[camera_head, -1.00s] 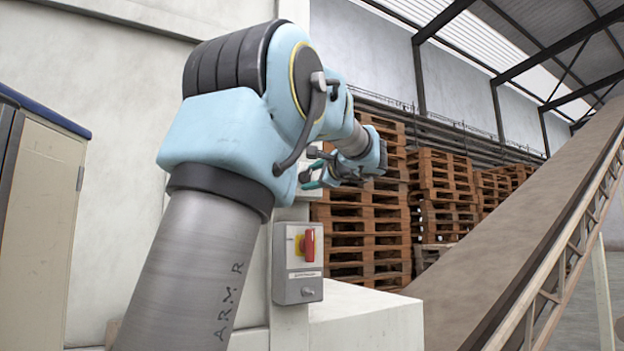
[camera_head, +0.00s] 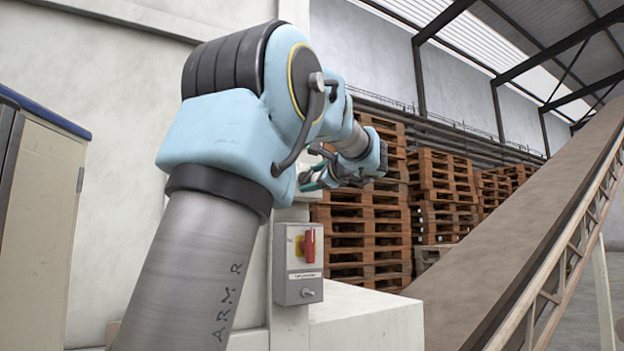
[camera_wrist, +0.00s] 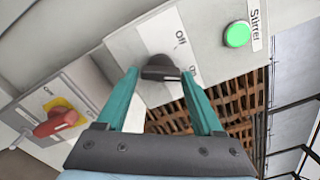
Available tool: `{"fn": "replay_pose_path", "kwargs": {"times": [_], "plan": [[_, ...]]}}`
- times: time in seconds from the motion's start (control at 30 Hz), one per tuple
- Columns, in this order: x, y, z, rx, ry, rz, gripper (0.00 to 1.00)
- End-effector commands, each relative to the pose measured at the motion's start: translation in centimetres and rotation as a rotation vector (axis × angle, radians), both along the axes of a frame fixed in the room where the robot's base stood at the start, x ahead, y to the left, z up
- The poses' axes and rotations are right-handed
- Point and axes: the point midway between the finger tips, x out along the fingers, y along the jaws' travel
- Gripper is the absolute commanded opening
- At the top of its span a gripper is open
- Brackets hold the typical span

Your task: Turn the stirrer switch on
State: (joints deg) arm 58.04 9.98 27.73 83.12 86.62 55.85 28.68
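The stirrer switch is a dark rotary knob (camera_wrist: 161,68) on a pale grey panel (camera_wrist: 138,46) in the wrist view. "Off" is printed above it, and a partly hidden label sits at its lower right. The knob's pointer lies roughly sideways in the picture, toward the right. A green round lamp or button (camera_wrist: 237,34) beside a "Stirrer" label is at the upper right. My gripper (camera_wrist: 158,75) is open, its teal fingers on either side of the knob; I cannot tell if they touch it. In the head view my gripper (camera_head: 318,172) is small and partly hidden.
A grey box with a red rotary switch on yellow (camera_head: 307,245) is below my gripper; the red switch also shows in the wrist view (camera_wrist: 58,123). Stacked pallets (camera_head: 360,235) stand behind. A sloping conveyor (camera_head: 520,230) is at the right, a cabinet (camera_head: 40,220) at the left.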

Motion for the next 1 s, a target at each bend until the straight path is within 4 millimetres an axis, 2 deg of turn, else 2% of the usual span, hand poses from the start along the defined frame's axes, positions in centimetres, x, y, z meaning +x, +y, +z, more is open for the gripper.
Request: {"fn": "replay_pose_path", "kwargs": {"times": [0.03,0.17,0.4,0.53,1.0], "plan": [[0.0,0.0,0.0,0.0,0.0,0.0,0.76],[0.0,0.0,0.0,-0.001,-0.001,-0.001,0.9],[0.0,0.0,0.1,-0.002,-0.003,0.0,0.9],[-0.8,-0.4,-0.1,-0.002,-0.002,-0.002,0.9],[-8.3,-4.0,-0.2,-0.002,-0.002,-0.002,0.9]]}}
